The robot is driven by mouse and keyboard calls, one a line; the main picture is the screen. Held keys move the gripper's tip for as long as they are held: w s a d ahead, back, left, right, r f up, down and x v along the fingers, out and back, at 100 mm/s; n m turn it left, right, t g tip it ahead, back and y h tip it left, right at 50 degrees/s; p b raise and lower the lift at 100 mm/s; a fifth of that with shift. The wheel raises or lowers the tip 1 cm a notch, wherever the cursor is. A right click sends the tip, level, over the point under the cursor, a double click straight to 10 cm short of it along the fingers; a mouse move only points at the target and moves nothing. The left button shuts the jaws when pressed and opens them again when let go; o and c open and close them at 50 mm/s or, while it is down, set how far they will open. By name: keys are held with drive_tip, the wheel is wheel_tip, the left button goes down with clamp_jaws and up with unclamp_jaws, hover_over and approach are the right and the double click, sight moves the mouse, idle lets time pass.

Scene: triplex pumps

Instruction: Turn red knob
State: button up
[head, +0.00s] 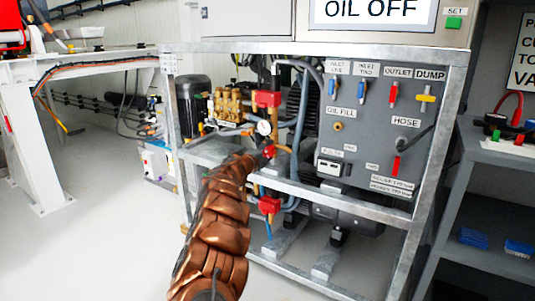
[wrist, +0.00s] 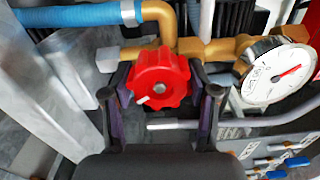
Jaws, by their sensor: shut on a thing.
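The red knob (wrist: 160,79) is a scalloped round handle with a white mark near its lower left, in the middle of the wrist view. My gripper (wrist: 162,100) has one dark finger on each side of the knob and is shut on it. In the head view, the red knob (head: 269,151) shows just past the end of my brown-sleeved arm, below a round gauge. My gripper is mostly hidden by the arm in the head view.
The pressure gauge (wrist: 272,72) sits close to the right of the knob, with brass pipes (wrist: 200,47) above. A metal frame (head: 300,187) surrounds the pump. A grey panel (head: 372,120) with labelled valves stands to the right. Another red part (head: 269,205) sits lower.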

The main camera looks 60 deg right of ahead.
drive_tip(key=shift+f, duration=0.1)
drive_tip(key=o, duration=1.2)
drive_tip(key=shift+c, duration=0.2)
drive_tip(key=shift+a, duration=0.15)
drive_tip(key=a, duration=1.1)
drive_tip(key=shift+s+a, duration=0.25)
drive_tip(key=shift+a, duration=0.1)
